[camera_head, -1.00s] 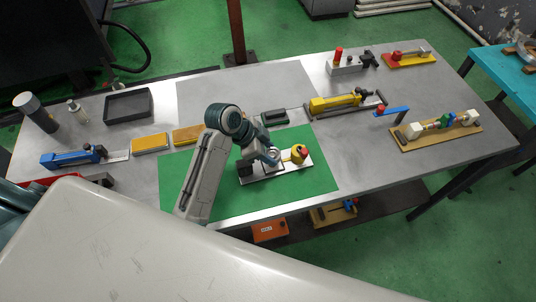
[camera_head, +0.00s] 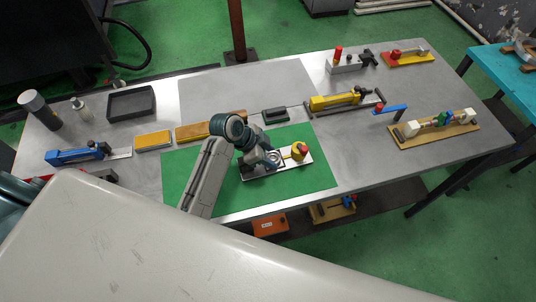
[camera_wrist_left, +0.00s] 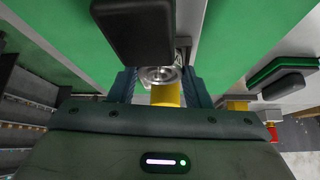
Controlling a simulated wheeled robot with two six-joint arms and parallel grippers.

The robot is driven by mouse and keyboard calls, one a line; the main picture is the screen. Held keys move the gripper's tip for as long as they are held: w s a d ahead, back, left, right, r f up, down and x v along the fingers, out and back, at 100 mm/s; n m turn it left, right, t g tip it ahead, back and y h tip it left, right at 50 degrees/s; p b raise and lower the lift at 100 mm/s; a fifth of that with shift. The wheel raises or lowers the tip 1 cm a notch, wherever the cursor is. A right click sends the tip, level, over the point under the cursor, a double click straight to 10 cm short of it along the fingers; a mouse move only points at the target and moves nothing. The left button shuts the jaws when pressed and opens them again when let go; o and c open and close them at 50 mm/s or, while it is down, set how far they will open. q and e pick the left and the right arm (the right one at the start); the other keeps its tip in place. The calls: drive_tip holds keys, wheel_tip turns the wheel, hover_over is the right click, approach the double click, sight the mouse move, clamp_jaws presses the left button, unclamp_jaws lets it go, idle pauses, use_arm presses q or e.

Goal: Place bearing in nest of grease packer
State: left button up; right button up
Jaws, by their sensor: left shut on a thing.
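My left gripper (camera_head: 265,160) is low over the left-middle part of the plate. In the left wrist view, its fingers (camera_wrist_left: 160,86) are closed around the bearing (camera_wrist_left: 160,74), a shiny metal ring. A yellow part shows just below the ring there. Whether the bearing touches the nest cannot be told. My right gripper is not in view.
A dark block stands close to the fingers in the wrist view (camera_wrist_left: 133,30). A yellow fixture (camera_head: 335,101) stands at right. The mat's right part is clear.

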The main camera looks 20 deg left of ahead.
use_arm(q)
drive_tip(key=o, duration=1)
drive_tip(key=shift+s+a+f, duration=0.1)
drive_tip(key=shift+s+f, duration=0.3)
drive_tip(key=shift+f, duration=0.45)
drive_tip(key=shift+o, duration=0.2)
drive_tip(key=shift+w+r, duration=0.1)
drive_tip(key=shift+r, duration=0.15)
drive_tip(key=v, duration=0.4)
drive_tip(key=b+v, duration=0.1)
drive_tip(key=v, duration=0.3)
drive_tip(key=w+b+v, duration=0.1)
drive_tip(key=v, duration=0.3)
drive_tip(key=shift+w+d+r, duration=0.1)
drive_tip(key=shift+d+r, duration=0.1)
drive_tip(key=shift+r, duration=0.1)
drive_tip(key=shift+a+r, duration=0.1)
drive_tip(key=shift+r, duration=0.3)
